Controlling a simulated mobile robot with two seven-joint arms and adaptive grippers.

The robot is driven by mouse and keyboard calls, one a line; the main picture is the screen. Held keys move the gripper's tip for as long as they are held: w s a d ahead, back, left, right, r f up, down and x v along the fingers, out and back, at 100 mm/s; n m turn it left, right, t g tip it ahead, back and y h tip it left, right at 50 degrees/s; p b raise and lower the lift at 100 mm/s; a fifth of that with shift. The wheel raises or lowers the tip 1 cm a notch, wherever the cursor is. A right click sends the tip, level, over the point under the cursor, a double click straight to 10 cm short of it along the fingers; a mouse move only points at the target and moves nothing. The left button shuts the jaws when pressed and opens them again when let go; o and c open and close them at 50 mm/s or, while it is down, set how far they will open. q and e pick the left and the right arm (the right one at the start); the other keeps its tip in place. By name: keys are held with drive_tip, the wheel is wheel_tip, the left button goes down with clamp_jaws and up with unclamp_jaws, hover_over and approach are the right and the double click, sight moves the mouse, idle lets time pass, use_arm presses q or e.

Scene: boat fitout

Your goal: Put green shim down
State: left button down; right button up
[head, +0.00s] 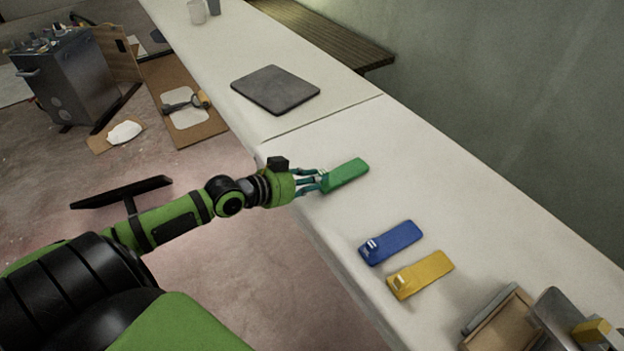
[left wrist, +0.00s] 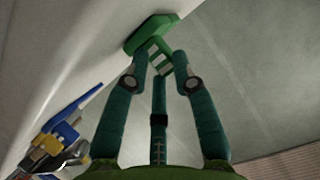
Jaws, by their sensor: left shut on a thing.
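The green shim (head: 347,174) is a flat bar at the edge side of the white counter (head: 420,170). My left gripper (head: 322,182) is shut on its near end. In the left wrist view, the fingers of my left gripper (left wrist: 162,66) close on the stepped end of the green shim (left wrist: 150,33). The shim is over or on the counter; I cannot tell whether it touches. My right gripper is not in view.
A blue shim (head: 391,242) and a yellow shim (head: 420,274) lie on the counter to the lower right. A dark square mat (head: 275,89) lies further back. A wooden tray (head: 500,325) stands at the lower right. The counter right of the green shim is clear.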

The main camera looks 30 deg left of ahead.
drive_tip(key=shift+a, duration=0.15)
use_arm(q)
drive_tip(key=c, duration=1)
unclamp_jaws()
drive_tip(key=shift+r, duration=0.1)
drive_tip(key=p+v, duration=0.3)
drive_tip(key=v, duration=0.9)
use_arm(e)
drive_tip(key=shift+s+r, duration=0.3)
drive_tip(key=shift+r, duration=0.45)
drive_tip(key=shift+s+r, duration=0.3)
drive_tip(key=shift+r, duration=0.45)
